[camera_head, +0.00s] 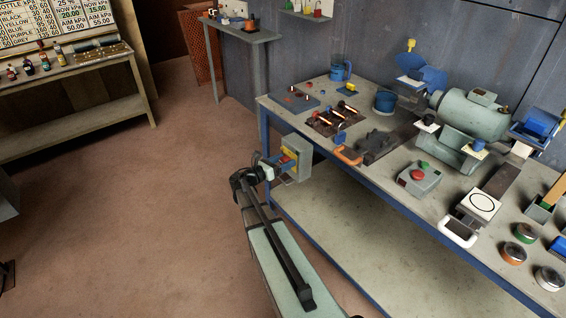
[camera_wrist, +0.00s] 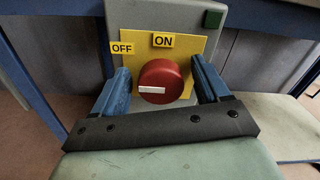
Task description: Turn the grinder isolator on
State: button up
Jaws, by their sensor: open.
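The grinder isolator is a grey box (camera_wrist: 205,15) with a yellow plate (camera_wrist: 200,45) and a round red knob (camera_wrist: 168,73). In the head view the isolator (camera_head: 303,157) is at the near left end of the bench. The OFF label (camera_wrist: 121,48) is at upper left of the knob and the ON label (camera_wrist: 163,40) is above it. The knob's white mark (camera_wrist: 152,90) lies nearly level and points left, on the OFF side. My gripper (camera_wrist: 162,76) is open, with one blue finger on each side of the knob. I cannot tell whether the fingers touch it. It also shows in the head view (camera_head: 273,166).
The blue-framed bench (camera_head: 390,205) runs to the right of the isolator. It holds the grinder (camera_head: 468,117), a control box with red and green buttons (camera_head: 419,178) and an orange handle (camera_head: 348,156). The floor (camera_head: 170,220) to the left is clear.

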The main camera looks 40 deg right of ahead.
jog(key=c, duration=0.9)
jog(key=shift+c, duration=0.2)
jog(key=shift+m, duration=0.3)
jog(key=m, duration=0.3)
jog(key=shift+s+m, duration=0.1)
jog(key=shift+m, duration=0.3)
jog(key=m, duration=0.4)
jog(key=shift+s+m, duration=0.1)
jog(key=shift+m, duration=0.2)
jog(key=m, duration=0.4)
jog(key=shift+f+m, duration=0.1)
jog(key=shift+m, duration=0.2)
jog(key=shift+s+f+m, duration=0.1)
jog(key=shift+m, duration=2)
